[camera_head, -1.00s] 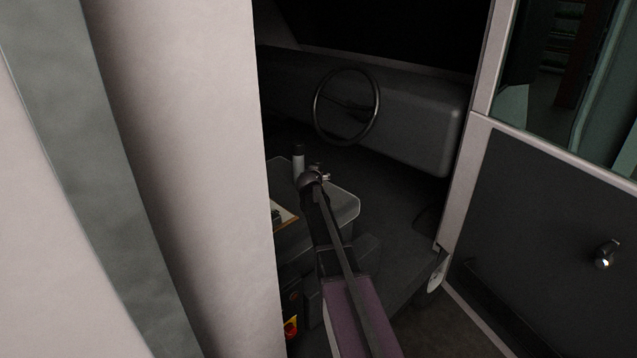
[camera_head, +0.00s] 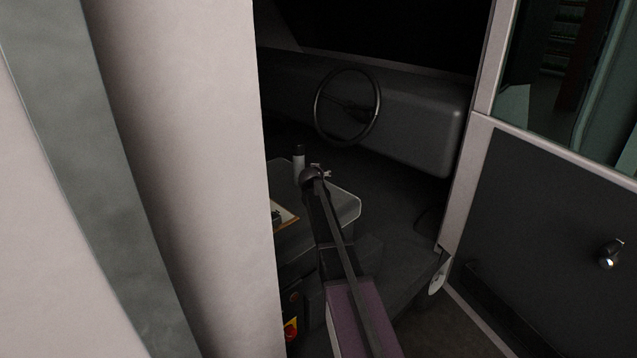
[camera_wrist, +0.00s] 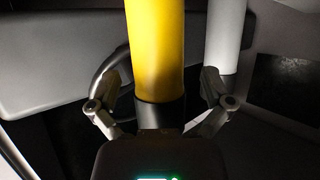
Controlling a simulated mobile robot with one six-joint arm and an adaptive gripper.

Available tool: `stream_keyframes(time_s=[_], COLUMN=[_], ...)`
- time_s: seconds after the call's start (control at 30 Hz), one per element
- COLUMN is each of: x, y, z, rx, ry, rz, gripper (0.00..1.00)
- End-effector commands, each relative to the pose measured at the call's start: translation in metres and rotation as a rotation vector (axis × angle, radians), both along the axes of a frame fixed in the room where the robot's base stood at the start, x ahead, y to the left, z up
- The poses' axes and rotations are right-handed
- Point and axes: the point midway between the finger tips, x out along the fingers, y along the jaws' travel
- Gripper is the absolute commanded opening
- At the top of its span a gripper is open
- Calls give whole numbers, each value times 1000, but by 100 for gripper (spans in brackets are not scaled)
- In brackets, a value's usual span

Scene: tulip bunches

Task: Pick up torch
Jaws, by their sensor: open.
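A yellow cylinder with a dark lower end (camera_wrist: 155,45), which looks like the torch, fills the middle of the wrist view. My gripper (camera_wrist: 161,88) is open, with one finger on each side of it. I cannot tell whether either finger touches it. In the head view my gripper (camera_head: 318,174) is small and dark, above a grey console top. I cannot make out the yellow cylinder there; my gripper and arm may hide it.
A white cylinder with a dark top (camera_head: 299,158) stands close left of my gripper; a white cylinder (camera_wrist: 226,35) is right in the wrist view. A steering wheel (camera_head: 318,112) is behind. A pale pillar (camera_head: 200,180) and an open door (camera_head: 545,220) flank the arm.

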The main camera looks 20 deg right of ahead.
Motion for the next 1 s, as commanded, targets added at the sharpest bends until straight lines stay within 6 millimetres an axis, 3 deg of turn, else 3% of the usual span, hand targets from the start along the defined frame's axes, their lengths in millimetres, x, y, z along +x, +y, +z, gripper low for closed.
stream_keyframes(time_s=[0.37, 0.7, 1.0], x=[-1, -1, -1], y=[-1, -1, -2], z=[0, 0, 1], rx=[0, -1, -1], ry=[0, 0, 0], rz=[-1, -2, -2], gripper=[100, 2, 0])
